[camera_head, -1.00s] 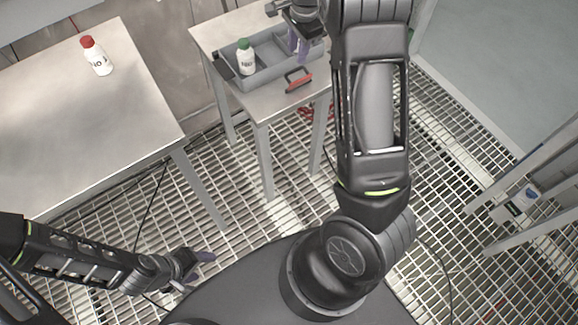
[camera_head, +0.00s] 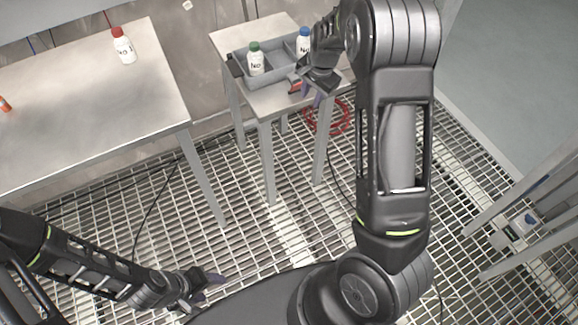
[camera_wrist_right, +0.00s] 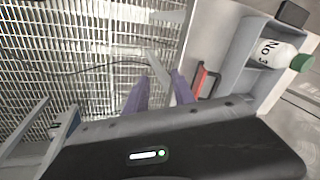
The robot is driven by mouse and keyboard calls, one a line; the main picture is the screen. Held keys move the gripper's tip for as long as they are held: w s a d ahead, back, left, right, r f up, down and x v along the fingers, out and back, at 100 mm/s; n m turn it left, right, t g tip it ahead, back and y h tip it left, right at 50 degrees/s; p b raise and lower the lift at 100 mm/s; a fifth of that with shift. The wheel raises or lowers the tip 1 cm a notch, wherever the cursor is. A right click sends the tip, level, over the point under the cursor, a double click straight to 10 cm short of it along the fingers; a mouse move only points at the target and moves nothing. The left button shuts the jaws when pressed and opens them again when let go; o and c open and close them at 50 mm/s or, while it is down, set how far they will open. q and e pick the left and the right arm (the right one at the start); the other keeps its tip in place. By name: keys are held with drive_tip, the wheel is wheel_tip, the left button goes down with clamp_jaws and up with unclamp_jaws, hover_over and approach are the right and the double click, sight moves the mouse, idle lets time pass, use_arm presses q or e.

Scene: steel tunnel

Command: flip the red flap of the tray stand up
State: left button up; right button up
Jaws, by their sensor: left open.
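The grey tray stand (camera_head: 271,74) sits on a small table in the head view. Its red flap (camera_head: 295,87) is at the tray's front edge, partly covered by my right gripper; the flap also shows in the right wrist view (camera_wrist_right: 206,82) as a red piece in a dark frame. My right gripper (camera_head: 312,98) is just right of the flap, in front of the tray. In the right wrist view its purple fingers (camera_wrist_right: 160,95) are apart with nothing between them. The flap is beside the fingers, not between them. My left gripper (camera_head: 208,287) is open and empty, low over the grating.
A green-capped bottle (camera_head: 255,60) and a blue-capped bottle (camera_head: 304,42) stand in the tray. A red-capped bottle (camera_head: 123,46) stands on the larger table (camera_head: 85,100) at left. A red coiled hose (camera_head: 328,117) lies beyond the small table. The grated floor between is open.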

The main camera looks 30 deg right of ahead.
drive_tip(key=s+a+f+n, duration=0.3)
drive_tip(key=s+a+f, duration=0.1)
drive_tip(key=a+f, duration=0.2)
drive_tip(key=s+a+f+n+y+p, duration=0.1)
drive_tip(key=s+a+f+n, duration=0.2)
drive_tip(key=a+f, duration=0.3)
drive_tip(key=shift+s+a+f+n, duration=0.4)
drive_tip(key=shift+a+n, duration=0.1)
drive_tip(key=shift+a, duration=0.15)
drive_tip(key=shift+r, duration=0.1)
